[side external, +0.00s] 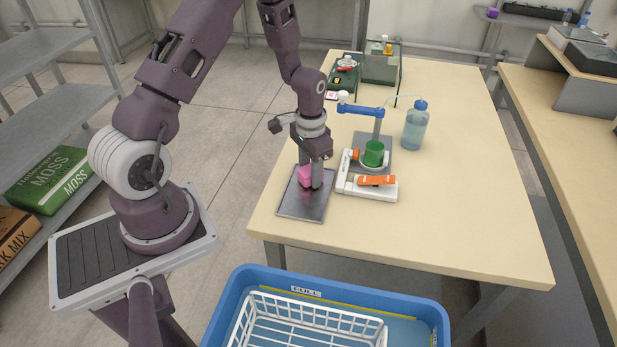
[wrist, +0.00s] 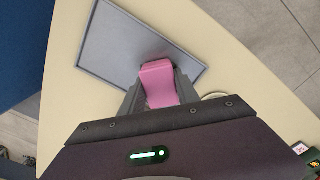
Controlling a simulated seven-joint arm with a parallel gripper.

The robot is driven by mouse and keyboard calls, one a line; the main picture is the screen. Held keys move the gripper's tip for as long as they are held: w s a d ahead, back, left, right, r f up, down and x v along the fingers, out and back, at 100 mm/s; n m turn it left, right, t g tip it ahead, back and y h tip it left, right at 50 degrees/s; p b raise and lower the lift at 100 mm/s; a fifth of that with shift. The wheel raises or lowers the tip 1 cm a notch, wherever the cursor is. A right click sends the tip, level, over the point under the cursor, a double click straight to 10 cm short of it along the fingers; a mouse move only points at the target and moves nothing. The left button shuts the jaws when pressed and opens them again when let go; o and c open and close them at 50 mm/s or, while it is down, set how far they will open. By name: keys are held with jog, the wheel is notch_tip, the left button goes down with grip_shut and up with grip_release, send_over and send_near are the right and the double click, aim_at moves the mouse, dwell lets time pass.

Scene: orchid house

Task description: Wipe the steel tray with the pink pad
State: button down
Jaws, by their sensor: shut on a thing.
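The pink pad (side external: 305,176) is between the fingers of my gripper (side external: 311,180), over the steel tray (side external: 300,207). In the wrist view the pink pad (wrist: 158,84) shows between the two fingers of my gripper (wrist: 160,90), which is shut on it. The steel tray (wrist: 115,50) is a flat grey rectangle with a thin rim, lying on the table at its near left corner. The pad is over the part of the tray close to one edge. I cannot tell whether the pad touches the tray surface.
Right of the tray stand a white fixture with an orange clip (side external: 377,181), a green cup (side external: 374,154) and a blue-topped stand (side external: 361,109). A bottle (side external: 415,127) is behind them. A blue crate (side external: 243,283) with a white basket (side external: 310,311) is below the table front. The table's right part is clear.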

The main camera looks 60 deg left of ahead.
aim_at(308, 191)
jog(key=shift+w+a+f, duration=0.2)
jog(key=shift+w+a, duration=0.95)
jog(key=shift+w+a+r, duration=0.2)
jog(key=shift+w+a, duration=0.05)
jog(key=shift+d+f, duration=0.25)
jog(key=shift+s+d+r, duration=0.15)
jog(key=shift+s+d, duration=0.4)
jog(key=shift+s, duration=0.05)
jog(key=shift+s+d, duration=1.1)
jog(key=shift+s+d+r, duration=0.2)
jog(key=shift+s+d, duration=0.6)
jog(key=shift+w+a+r, duration=0.1)
jog(key=shift+w+a, duration=0.55)
jog(key=shift+w+a+f, duration=0.2)
jog(key=shift+w+a, duration=0.35)
jog(key=shift+w+a+f, duration=0.2)
jog(key=shift+w+a, duration=0.3)
jog(key=shift+w+a+r, duration=0.3)
jog(key=shift+w+a+f, duration=0.1)
jog(key=shift+w+a, duration=0.15)
jog(key=shift+w+a+r, duration=0.2)
jog(key=shift+r, duration=0.25)
jog(key=shift+w+a+r, duration=0.15)
jog(key=shift+a+r, duration=0.05)
jog(key=shift+r, duration=0.25)
notch_tip(308, 191, up, 6)
